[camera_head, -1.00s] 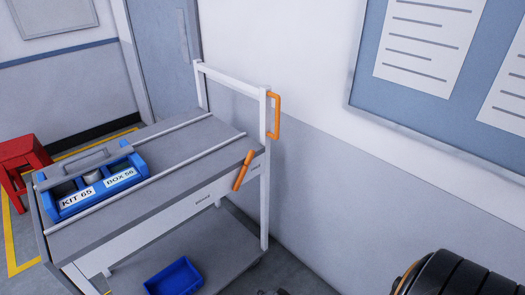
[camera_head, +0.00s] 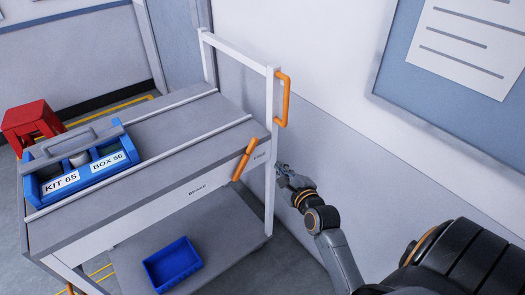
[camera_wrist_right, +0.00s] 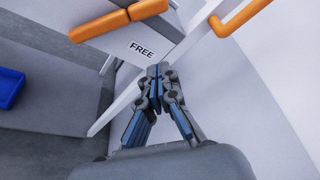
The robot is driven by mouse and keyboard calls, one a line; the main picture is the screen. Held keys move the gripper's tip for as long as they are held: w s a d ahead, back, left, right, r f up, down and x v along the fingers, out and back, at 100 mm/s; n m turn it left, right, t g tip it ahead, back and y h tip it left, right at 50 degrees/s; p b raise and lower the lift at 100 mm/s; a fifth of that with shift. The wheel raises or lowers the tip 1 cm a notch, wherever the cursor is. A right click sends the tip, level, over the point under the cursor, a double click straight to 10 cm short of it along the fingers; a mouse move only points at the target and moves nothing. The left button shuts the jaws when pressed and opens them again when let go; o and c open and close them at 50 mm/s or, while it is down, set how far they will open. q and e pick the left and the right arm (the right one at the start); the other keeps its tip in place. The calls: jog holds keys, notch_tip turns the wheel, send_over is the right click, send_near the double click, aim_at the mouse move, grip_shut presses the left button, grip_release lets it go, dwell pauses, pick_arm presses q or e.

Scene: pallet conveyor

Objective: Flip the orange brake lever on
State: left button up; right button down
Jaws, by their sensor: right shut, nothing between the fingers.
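The orange brake lever (camera_head: 245,160) is on the front side of the grey cart (camera_head: 100,222), near its right end. It slants, with its upper end to the right, beside the FREE label (camera_head: 260,156). The BRAKE label (camera_head: 197,190) is further left. My right gripper (camera_head: 281,172) is shut and empty, just right of the cart's corner post and apart from the lever. In the right wrist view, the lever (camera_wrist_right: 118,20) lies up and left of the closed fingertips (camera_wrist_right: 158,70), past the FREE label (camera_wrist_right: 142,50). My left gripper is not in view.
A fixed orange handle (camera_head: 284,99) is on the upright post above my right gripper. A blue toolbox (camera_head: 80,166) stands on the cart top and a blue bin (camera_head: 173,265) on its lower shelf. The wall (camera_head: 340,140) is close on the right; a red stool (camera_head: 30,122) stands left.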

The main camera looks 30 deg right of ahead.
aim_at(245, 160)
jog(key=x, duration=0.9)
jog(key=shift+w+d, duration=0.1)
jog(key=shift+w, duration=0.3)
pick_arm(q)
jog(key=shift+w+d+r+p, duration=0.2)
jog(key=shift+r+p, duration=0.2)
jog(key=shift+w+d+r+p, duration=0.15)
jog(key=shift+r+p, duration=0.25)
pick_arm(e)
jog(key=a+r, duration=0.2)
jog(key=a, duration=0.1)
jog(key=shift+a, duration=0.1)
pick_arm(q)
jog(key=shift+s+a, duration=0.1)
